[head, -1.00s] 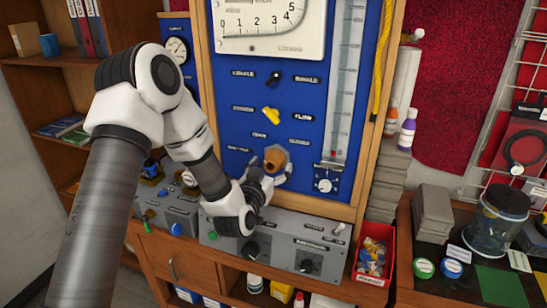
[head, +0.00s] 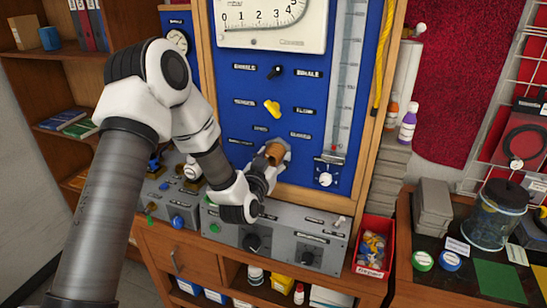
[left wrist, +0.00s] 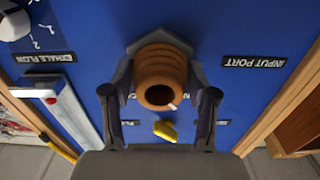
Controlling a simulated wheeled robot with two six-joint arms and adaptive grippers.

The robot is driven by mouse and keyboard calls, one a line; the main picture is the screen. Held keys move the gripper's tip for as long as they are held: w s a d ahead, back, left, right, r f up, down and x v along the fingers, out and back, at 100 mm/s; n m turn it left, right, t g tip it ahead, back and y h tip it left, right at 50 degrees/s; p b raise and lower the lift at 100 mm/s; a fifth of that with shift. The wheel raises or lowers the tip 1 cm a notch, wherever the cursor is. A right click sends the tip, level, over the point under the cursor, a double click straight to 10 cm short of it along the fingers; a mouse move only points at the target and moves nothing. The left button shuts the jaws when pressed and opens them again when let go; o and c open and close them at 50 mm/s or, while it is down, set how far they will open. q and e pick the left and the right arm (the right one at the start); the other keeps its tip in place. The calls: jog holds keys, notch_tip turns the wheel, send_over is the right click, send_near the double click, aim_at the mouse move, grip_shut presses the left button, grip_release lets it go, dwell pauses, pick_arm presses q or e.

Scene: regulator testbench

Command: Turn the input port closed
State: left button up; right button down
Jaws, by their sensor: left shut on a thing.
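The input port (head: 275,152) is an orange-brown ribbed fitting low on the blue panel (head: 232,100). In the left wrist view the input port (left wrist: 161,80) is a round tube with a dark open mouth, set in a grey faceted collar. The upside-down INPUT PORT label (left wrist: 254,62) is beside it. My left gripper (head: 270,165) is at the port. In the left wrist view my left gripper (left wrist: 159,100) has one finger on each side of the port, shut on it. Finger contact is partly hidden. My right gripper is not in view.
A yellow knob (head: 272,107) and a black knob (head: 274,71) are above the port. A grey control box (head: 280,237) sits just below. A red bin (head: 374,250) is at the right. A clear flow tube (head: 347,90) runs beside the panel's right edge.

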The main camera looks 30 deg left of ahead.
pick_arm(q)
jog(key=shift+r, duration=0.1)
jog(key=m, duration=0.8)
jog(key=shift+m, duration=0.3)
jog(key=m+p, duration=0.1)
jog(key=m, duration=0.3)
jog(key=shift+r+m, duration=0.1)
jog(key=shift+m, duration=0.2)
jog(key=m+p, duration=0.1)
jog(key=m, duration=0.3)
jog(key=shift+m, duration=0.3)
jog(key=o, duration=1.2)
jog(key=shift+w, duration=0.1)
